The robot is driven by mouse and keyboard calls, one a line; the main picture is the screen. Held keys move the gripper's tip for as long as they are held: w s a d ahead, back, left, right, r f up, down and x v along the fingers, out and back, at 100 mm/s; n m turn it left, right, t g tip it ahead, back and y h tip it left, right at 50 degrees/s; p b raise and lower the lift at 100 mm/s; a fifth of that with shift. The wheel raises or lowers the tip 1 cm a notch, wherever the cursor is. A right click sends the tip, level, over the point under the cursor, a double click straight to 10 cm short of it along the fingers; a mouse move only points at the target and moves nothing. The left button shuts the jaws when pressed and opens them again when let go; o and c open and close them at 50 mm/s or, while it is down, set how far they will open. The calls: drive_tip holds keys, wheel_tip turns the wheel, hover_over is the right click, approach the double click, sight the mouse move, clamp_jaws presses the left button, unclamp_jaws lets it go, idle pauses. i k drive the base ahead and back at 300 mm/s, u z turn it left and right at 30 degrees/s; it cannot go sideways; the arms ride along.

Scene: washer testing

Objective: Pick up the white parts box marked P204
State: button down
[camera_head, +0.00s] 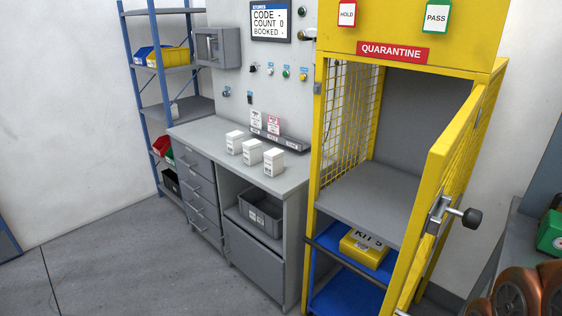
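Three small white boxes stand upright in a slanting row on the grey counter. The left box (234,141) is nearest the back-left, the middle box (252,152) is beside it, and the right box (273,162) is nearest the yellow cabinet. Each has dark print on its front, too small to read, so I cannot tell which one is marked P204.
The counter (205,130) has bare room left of the boxes. Behind them is a grey ledge (290,143) with label cards. A yellow quarantine cabinet (318,130) stands right, its mesh door (440,170) open. A grey bin (262,212) sits below the counter. Floor in front is clear.

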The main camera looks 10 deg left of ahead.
sight(252, 149)
drive_tip(key=u, duration=1.8)
drive_tip(key=i, duration=5.8)
drive_tip(key=z, duration=2.65)
